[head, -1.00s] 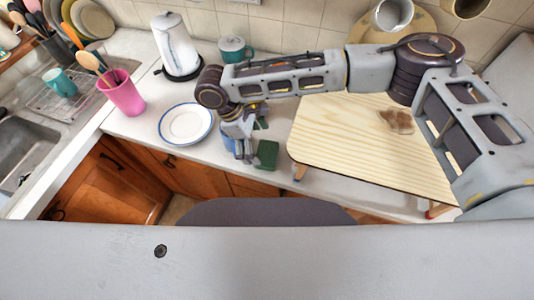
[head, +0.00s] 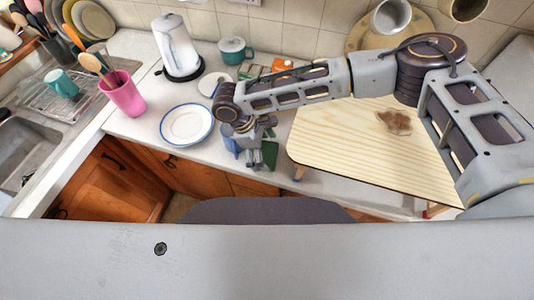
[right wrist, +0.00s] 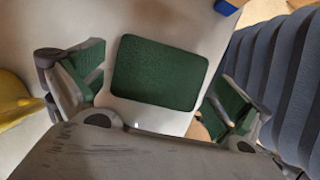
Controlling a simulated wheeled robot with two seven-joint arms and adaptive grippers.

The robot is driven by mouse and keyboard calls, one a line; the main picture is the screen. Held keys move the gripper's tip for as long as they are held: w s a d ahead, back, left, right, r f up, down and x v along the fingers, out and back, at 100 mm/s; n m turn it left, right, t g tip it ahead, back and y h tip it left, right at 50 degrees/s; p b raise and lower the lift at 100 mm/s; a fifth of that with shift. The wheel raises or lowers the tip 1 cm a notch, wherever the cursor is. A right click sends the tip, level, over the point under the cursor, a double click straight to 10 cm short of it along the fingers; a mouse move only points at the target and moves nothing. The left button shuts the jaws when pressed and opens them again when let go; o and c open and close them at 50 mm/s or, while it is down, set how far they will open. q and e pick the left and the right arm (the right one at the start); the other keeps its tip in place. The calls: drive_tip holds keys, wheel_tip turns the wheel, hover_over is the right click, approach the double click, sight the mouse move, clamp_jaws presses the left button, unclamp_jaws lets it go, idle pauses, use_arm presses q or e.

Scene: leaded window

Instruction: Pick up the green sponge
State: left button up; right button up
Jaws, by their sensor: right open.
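The green sponge (right wrist: 160,72) lies flat on the pale counter and sits between the two spread fingers of my right gripper (right wrist: 160,88) in the right wrist view. There are gaps between the sponge and both fingers, and the fingers carry green inner pads. In the head view the sponge (head: 270,155) shows beside my right gripper (head: 255,158), partly covered by it, near the counter's front edge. My right gripper is open and holds nothing. My left gripper is not in view.
A blue object (head: 231,141) stands close left of the right gripper. A white plate (head: 186,124) lies further left, with a pink cup (head: 122,95) beyond. A wooden board (head: 345,150) on short legs stands to the right. Kettle (head: 177,50) and teal pot (head: 235,50) stand behind.

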sight(265, 153)
drive_tip(key=shift+d+f, duration=0.1)
drive_tip(key=shift+f, duration=0.1)
drive_tip(key=shift+c, duration=0.4)
drive_tip(key=c, duration=0.5)
drive_tip(key=shift+o, duration=0.2)
wheel_tip(265, 153, up, 10)
drive_tip(key=shift+b, duration=0.45)
idle(0.5)
drive_tip(key=shift+c, duration=1.2)
